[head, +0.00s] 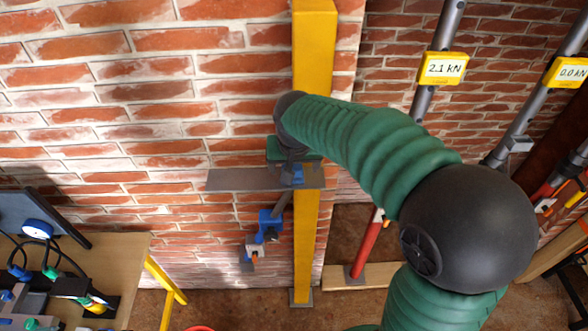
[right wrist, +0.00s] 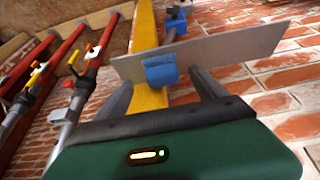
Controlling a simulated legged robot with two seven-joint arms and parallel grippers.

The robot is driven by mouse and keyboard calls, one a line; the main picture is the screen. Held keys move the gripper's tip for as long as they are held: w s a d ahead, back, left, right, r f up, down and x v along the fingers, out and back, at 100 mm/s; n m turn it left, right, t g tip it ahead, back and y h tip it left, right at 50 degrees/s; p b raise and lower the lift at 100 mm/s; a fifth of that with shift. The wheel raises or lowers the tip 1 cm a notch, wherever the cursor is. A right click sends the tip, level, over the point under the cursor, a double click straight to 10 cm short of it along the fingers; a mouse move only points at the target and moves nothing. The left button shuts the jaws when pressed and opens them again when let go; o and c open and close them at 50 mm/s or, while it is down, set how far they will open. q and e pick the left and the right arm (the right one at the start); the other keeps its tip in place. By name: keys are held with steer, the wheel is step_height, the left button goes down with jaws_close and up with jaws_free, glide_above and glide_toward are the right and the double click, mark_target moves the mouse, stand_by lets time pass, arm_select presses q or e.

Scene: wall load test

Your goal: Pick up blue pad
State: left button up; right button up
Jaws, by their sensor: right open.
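The blue pad (right wrist: 160,70) shows in the right wrist view at the lower edge of a thin grey plate (right wrist: 225,46). In the head view the pad (head: 292,174) is a small blue patch in front of the yellow post, partly hidden by my right gripper. My right gripper (right wrist: 164,90) is open, with one dark finger to each side of the pad and a gap on both sides. In the head view the gripper (head: 291,160) is at the plate, mostly hidden by its own green body. My left gripper is not in view.
A yellow post (head: 306,240) stands against the brick wall behind the plate. A blue clamp (head: 268,226) is below the plate. Grey and red props with yellow readouts (head: 442,69) stand at the right. A wooden bench (head: 128,270) with gauges is at the lower left.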

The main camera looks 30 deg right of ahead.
mark_target(294, 170)
steer(key=shift+w+a+f+p, duration=0.1)
steer(key=shift+w+f+p, duration=0.2)
steer(key=shift+f, duration=0.35)
steer(key=shift+w+f+p, duration=0.15)
steer(key=shift+w+f, duration=0.1)
steer(key=shift+f, duration=0.35)
steer(key=shift+w+f, duration=0.1)
steer(key=shift+f, duration=0.3)
steer(key=shift+d, duration=0.4)
steer(key=c, duration=0.9)
steer(key=shift+a, duration=0.15)
steer(key=c, duration=0.6)
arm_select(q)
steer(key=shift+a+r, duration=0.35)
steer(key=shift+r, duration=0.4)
arm_select(e)
steer(key=shift+o, duration=0.2)
steer(key=shift+a, duration=0.1)
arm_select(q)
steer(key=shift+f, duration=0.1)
arm_select(e)
steer(key=shift+r, duration=0.15)
